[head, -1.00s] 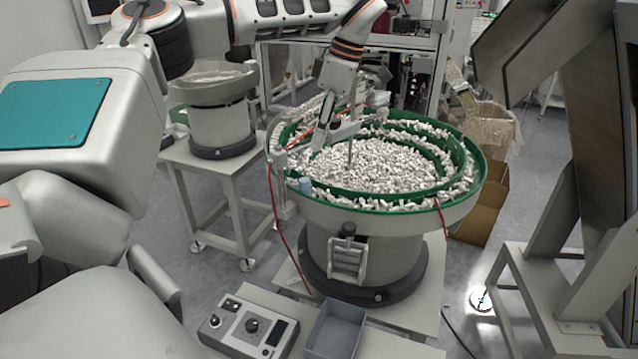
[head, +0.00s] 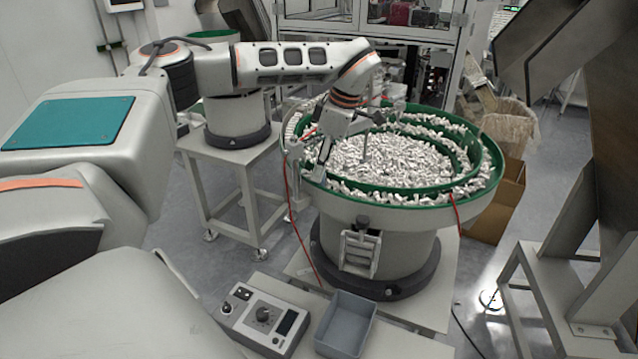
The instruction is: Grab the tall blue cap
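The tall blue cap (head: 319,173) is at the left inner rim of the green bowl feeder (head: 375,199), in the head view. Only a small pale-blue patch of it shows, mostly hidden by a finger of my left gripper. My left gripper (head: 344,155) points down over the left part of the bowl. Its two fingers are apart, one by the cap and one over the white parts. I cannot tell whether the near finger touches the cap. My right gripper is out of view.
Many small white parts (head: 395,160) fill the bowl. A grey control box (head: 263,316) and an empty blue-grey bin (head: 345,322) stand in front of the feeder. A second feeder (head: 237,118) is on a stand behind left. A cardboard box (head: 497,205) stands at the right.

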